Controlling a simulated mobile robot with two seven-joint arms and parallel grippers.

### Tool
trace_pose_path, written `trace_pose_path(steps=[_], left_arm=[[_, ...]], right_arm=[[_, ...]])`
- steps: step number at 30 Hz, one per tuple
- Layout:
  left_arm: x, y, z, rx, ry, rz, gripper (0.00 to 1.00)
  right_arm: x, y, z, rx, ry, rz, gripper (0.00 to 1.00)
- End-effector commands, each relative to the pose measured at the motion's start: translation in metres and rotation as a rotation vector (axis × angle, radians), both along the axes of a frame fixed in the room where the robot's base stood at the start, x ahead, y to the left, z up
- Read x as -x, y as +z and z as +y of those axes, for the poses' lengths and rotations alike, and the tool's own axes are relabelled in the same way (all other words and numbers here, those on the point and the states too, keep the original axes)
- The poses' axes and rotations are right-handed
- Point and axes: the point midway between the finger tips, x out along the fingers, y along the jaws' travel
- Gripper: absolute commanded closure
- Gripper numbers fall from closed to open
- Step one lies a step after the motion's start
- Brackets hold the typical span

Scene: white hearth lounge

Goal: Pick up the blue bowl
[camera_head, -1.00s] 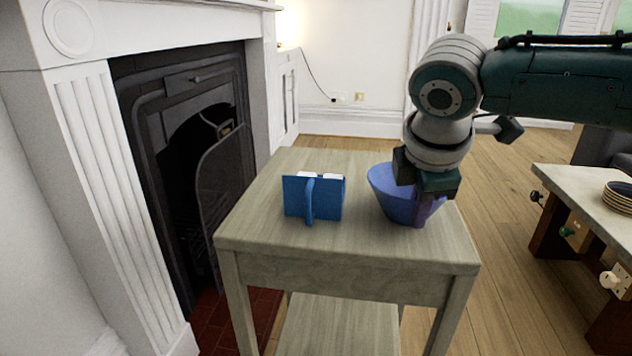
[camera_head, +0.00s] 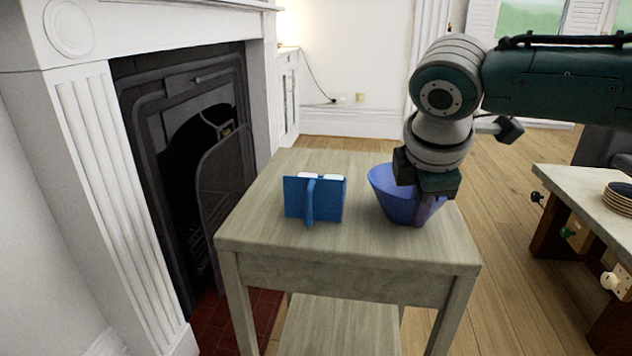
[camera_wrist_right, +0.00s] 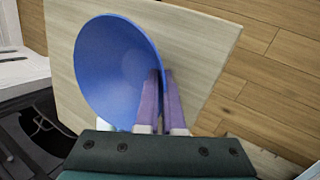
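The blue bowl (camera_head: 390,199) is on the right part of a small grey-wood side table (camera_head: 285,238). My right gripper (camera_head: 431,206) points down at the bowl's right side. In the right wrist view the bowl (camera_wrist_right: 105,65) shows its inside, and the purple fingers (camera_wrist_right: 161,95) are close together with the bowl's rim between them, one finger inside and one outside. The gripper looks shut on the rim. The bowl's base seems to be at the tabletop; I see no clear gap. My left gripper is not in view.
A blue holder with an upright divider (camera_head: 314,199) and white tops stands left of the bowl. A fireplace (camera_head: 190,150) is at the left. A second table (camera_head: 590,190) with stacked plates (camera_head: 619,196) is at the right. The front of the side table is clear.

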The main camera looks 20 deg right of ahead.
Motion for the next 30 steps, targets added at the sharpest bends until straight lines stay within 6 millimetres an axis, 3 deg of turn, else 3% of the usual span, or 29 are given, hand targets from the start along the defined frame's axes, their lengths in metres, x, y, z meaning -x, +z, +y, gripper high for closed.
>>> trace_pose_path(steps=[15,19,23,30], left_arm=[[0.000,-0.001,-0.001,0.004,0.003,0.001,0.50],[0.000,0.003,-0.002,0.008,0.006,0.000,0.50],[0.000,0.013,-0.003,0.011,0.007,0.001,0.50],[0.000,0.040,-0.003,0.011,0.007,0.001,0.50]], right_arm=[[0.004,-0.005,-0.002,0.003,-0.006,0.015,1.00],[0.004,0.002,-0.002,0.003,-0.005,0.014,1.00],[0.002,0.026,-0.001,0.002,-0.003,0.008,1.00],[0.000,0.099,-0.001,0.001,-0.002,0.000,1.00]])
